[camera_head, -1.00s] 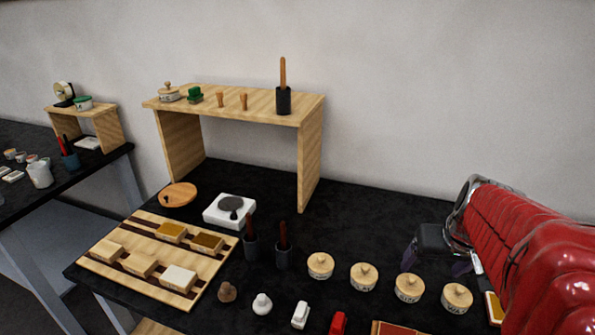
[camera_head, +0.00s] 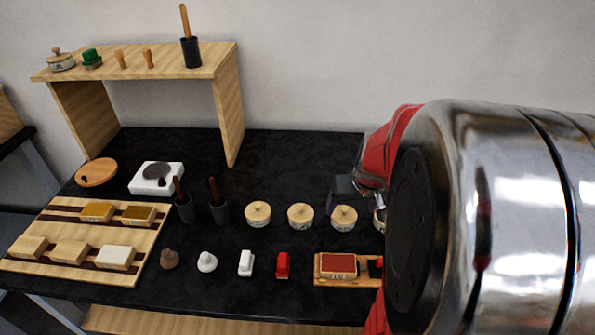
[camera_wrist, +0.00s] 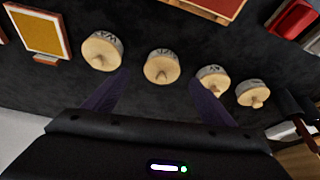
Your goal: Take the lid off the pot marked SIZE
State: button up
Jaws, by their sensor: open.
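Several round pots with pale wooden knobbed lids stand in a row on the black table. In the head view I see a left pot (camera_head: 257,214), a middle pot (camera_head: 300,216), a right pot (camera_head: 344,218) and one mostly hidden by my arm. All show in the wrist view, including one pot (camera_wrist: 161,66) between my fingertips in the picture and another (camera_wrist: 103,50) left of it. Their dark lettering is too small to read, so I cannot tell which says SIZE. My gripper (camera_wrist: 157,98) is open and empty, its purple fingers apart; it shows partly in the head view (camera_head: 340,193).
A wooden shelf (camera_head: 190,60) with a labelled lidded pot (camera_head: 62,61) stands at the back left. Dark cups with handles (camera_head: 218,211) stand left of the row. Bare table lies behind the pots.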

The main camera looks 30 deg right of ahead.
aim_at(346, 211)
jog(key=shift+w+x, duration=0.15)
jog(key=shift+x, duration=1.15)
jog(key=shift+w+x, duration=0.1)
jog(key=shift+x, duration=1.2)
jog(key=shift+r, duration=0.1)
jog(key=shift+c, duration=0.7)
jog(key=c, duration=1)
jog(key=shift+r, duration=0.1)
notch_tip(346, 211, up, 10)
jog(key=shift+f, duration=0.1)
